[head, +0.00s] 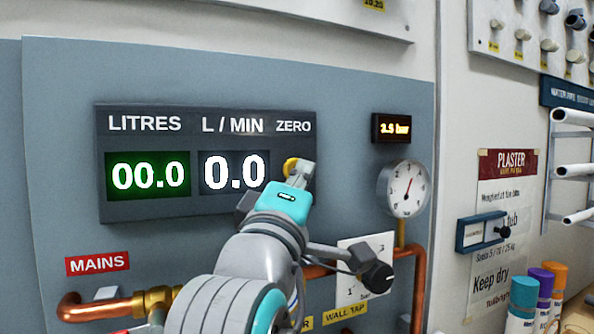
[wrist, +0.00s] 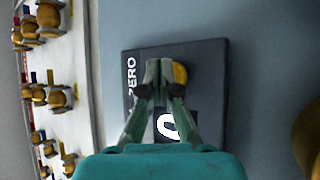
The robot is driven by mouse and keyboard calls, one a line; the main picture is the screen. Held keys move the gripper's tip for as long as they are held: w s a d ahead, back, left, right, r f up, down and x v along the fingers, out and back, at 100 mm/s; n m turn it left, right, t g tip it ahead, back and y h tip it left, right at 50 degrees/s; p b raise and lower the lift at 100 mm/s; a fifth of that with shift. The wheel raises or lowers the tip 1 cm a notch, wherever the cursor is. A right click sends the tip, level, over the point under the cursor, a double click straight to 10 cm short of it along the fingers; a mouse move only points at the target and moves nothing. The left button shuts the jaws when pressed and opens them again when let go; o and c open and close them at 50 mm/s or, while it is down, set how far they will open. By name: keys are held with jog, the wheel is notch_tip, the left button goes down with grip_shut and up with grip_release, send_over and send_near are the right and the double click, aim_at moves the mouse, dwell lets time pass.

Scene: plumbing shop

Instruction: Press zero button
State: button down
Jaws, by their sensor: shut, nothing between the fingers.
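The zero button (head: 290,165) is a round yellow knob under the word ZERO on a dark display panel (head: 210,207). The panel reads 00.0 litres on a green screen (head: 148,175) and 0.0 L/min on a dark screen. My gripper (head: 298,172) is at the button's right edge in the head view and partly covers it. In the wrist view the button (wrist: 180,74) shows just right of my closed fingertips (wrist: 160,72), which hide part of it. My gripper is shut and empty. Whether the fingertips touch the button or panel I cannot tell.
A pressure gauge (head: 404,188) and a small 3.5 bar display (head: 391,128) are right of the panel. Copper pipe (head: 404,253) with brass fittings (head: 152,302) runs below. Coloured-cap tubes (head: 522,300) and white pipes (head: 572,170) are at the far right.

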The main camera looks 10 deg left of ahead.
jog(key=shift+s+d, duration=0.15)
jog(key=shift+s, duration=0.1)
jog(key=s+d, duration=0.3)
jog(key=s, duration=0.2)
jog(key=shift+d, duration=0.2)
dwell(0.4)
dwell(0.5)
